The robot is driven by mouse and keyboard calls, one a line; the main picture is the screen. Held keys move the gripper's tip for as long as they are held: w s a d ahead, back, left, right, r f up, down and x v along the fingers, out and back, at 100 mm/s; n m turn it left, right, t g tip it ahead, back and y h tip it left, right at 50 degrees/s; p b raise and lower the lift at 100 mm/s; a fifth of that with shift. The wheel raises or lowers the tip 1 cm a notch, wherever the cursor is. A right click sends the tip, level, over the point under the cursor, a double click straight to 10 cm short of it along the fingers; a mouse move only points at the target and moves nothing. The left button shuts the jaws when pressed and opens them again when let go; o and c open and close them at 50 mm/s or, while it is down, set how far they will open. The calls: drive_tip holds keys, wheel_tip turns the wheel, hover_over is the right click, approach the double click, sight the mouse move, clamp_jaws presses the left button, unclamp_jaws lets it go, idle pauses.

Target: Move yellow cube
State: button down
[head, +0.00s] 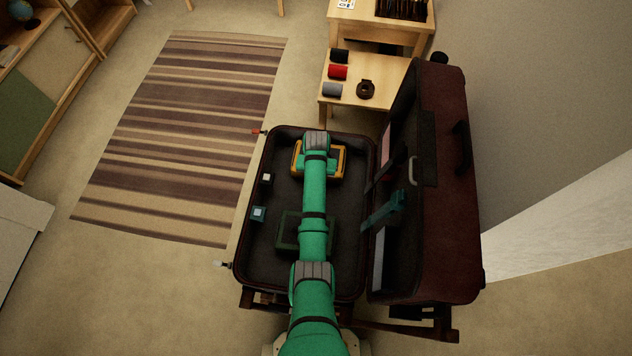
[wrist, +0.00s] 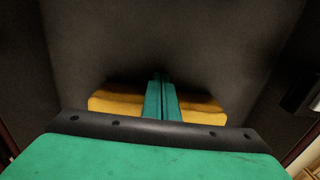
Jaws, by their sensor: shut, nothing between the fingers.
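A yellow-orange, box-shaped thing (head: 296,160) lies in the far part of the open suitcase's left half (head: 252,190). It is the only clearly yellow thing I see. My arm crosses over its middle, so I cannot tell its full shape or whether it is a cube. In the wrist view its yellow surface (wrist: 112,103) shows on both sides of my fingers. My gripper (wrist: 160,78) is shut and empty, with its two teal fingers together over the yellow thing. I cannot tell whether they touch it.
A small pale block (head: 267,179) and a blue block (head: 258,213) sit along the suitcase's left side. A dark green box (head: 287,231) lies nearer, partly under my arm. The raised lid (head: 450,190) stands to the right. A low wooden table (head: 386,76) with spools is behind.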

drive_tip(key=shift+r, duration=0.1)
wheel_tip(320, 180, up, 10)
idle(0.4)
